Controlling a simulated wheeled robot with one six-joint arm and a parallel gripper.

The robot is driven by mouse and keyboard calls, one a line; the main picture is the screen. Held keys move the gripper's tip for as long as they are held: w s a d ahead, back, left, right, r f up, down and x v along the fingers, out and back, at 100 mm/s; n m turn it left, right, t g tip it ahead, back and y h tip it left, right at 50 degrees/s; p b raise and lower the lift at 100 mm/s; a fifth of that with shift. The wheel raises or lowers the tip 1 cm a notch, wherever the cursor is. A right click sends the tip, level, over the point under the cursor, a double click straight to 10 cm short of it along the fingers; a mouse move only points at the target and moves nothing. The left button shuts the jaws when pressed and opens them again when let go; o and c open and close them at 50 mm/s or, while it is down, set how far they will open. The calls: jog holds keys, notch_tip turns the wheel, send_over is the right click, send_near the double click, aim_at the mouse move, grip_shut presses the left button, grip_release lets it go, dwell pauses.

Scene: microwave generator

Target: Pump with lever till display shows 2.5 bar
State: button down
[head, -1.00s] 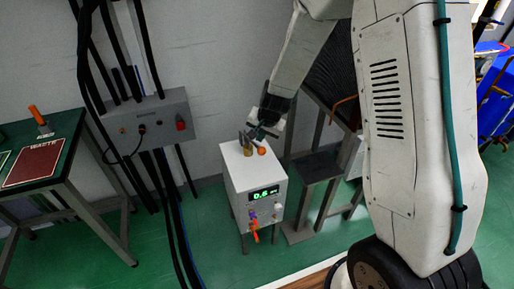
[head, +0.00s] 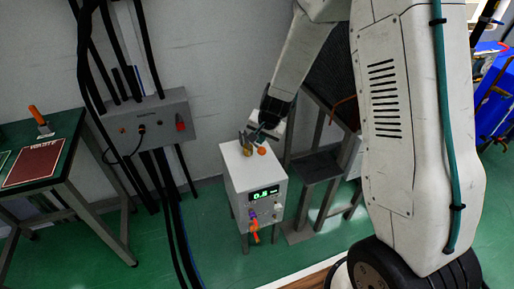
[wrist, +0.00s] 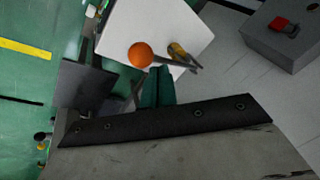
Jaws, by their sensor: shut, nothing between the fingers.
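The white pump box (head: 240,173) stands on a small frame in the middle of the head view. Its front display (head: 264,192) shows green digits that look like 0.8. On its top are a brass fitting (head: 248,150) and an orange ball knob (head: 262,150). In the wrist view the knob (wrist: 140,54) is left of the brass fitting (wrist: 178,50), and a grey lever rod (wrist: 178,63) runs near both. My gripper (head: 258,135) is over the back of the box top. Its teal fingers (wrist: 158,86) are shut and empty, close to the rod; I cannot tell whether they touch it.
A grey wall box (head: 155,118) with a red switch and hanging black cables is left of the pump. A green table (head: 75,130) with a red waste mat stands farther left. A dark metal stand (head: 318,170) is close on the pump's right.

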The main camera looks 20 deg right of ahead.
jog(key=shift+r, duration=0.1)
dwell(0.3)
jog(key=shift+w+r, duration=0.2)
jog(key=shift+r, duration=0.1)
jog(key=r, duration=0.1)
jog(key=w+r, duration=0.1)
jog(key=r, duration=0.1)
jog(key=w+r, duration=0.1)
jog(key=shift+r, duration=0.3)
dwell(0.8)
jog(key=shift+s, duration=0.1)
